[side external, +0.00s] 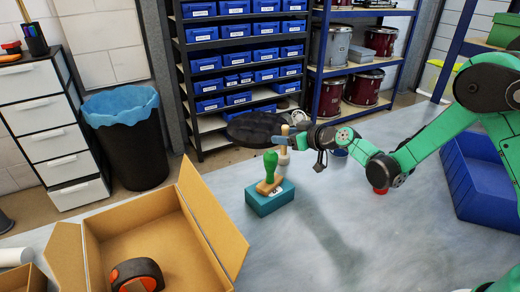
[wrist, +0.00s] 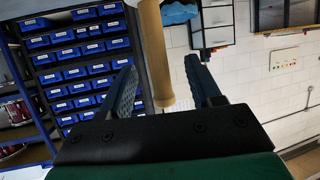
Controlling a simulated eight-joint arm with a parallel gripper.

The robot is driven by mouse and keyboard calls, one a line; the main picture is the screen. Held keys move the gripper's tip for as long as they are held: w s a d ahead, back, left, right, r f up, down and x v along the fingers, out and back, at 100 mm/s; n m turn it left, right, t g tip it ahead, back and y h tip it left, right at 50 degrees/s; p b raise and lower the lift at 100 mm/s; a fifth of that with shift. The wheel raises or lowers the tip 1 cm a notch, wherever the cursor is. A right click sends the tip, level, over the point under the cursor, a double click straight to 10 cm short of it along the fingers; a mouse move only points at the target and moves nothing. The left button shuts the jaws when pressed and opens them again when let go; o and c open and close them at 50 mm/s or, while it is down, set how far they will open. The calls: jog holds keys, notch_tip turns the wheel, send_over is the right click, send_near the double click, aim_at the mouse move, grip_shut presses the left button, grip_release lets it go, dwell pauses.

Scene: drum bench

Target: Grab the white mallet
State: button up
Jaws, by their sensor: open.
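A teal block (side external: 270,198) stands on the grey bench, with a green bulb-shaped piece (side external: 270,166) and wooden parts on top. Close behind the green piece is a small pale piece (side external: 283,158) with a tan upright handle (side external: 285,131), which looks like the white mallet. My gripper (side external: 292,140) is at the height of this handle, above the block. In the wrist view, a wooden handle (wrist: 156,55) runs down between the two fingers of my gripper (wrist: 160,68). The fingers are open, with gaps on both sides of the handle. The mallet's head is not in the wrist view.
An open cardboard box (side external: 160,235) with an orange and black item (side external: 137,275) stands front left. A blue crate (side external: 480,180) is at the right. A dark rounded thing (side external: 253,128) lies behind the block. The bench front right of the block is clear.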

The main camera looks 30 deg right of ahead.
jog(key=shift+x, duration=1.35)
grip_shut()
jog(key=shift+r, duration=0.15)
